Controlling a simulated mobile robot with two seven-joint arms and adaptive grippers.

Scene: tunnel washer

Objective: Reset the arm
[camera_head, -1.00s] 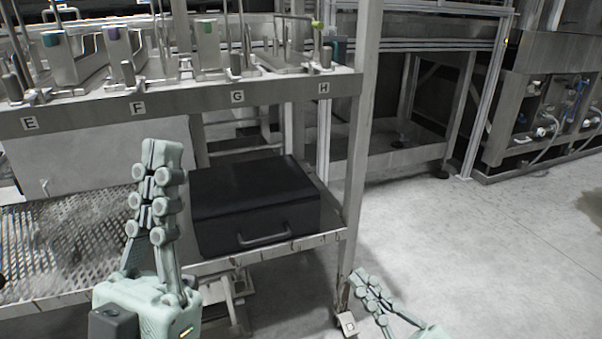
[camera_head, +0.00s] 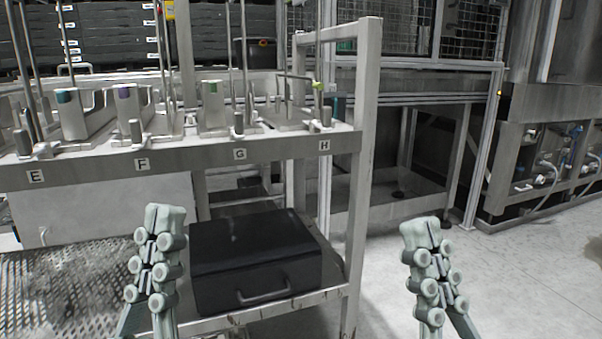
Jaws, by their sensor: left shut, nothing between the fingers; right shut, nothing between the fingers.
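My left gripper (camera_head: 165,216) points upward at the lower left, in front of the metal rack. It is shut with nothing between its fingers. My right gripper (camera_head: 421,232) points upward at the lower right, in front of the open floor. It is shut and empty. Both grippers show at similar height, well apart from each other. The lower part of each arm is cut off by the bottom edge of the view.
A black case (camera_head: 255,257) with a handle lies on the rack's lower shelf, between my grippers in the picture. The upper shelf (camera_head: 190,155) carries labels E to H and several metal holders. A rack post (camera_head: 362,190) stands left of my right gripper. Grey floor (camera_head: 530,270) is clear at the right.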

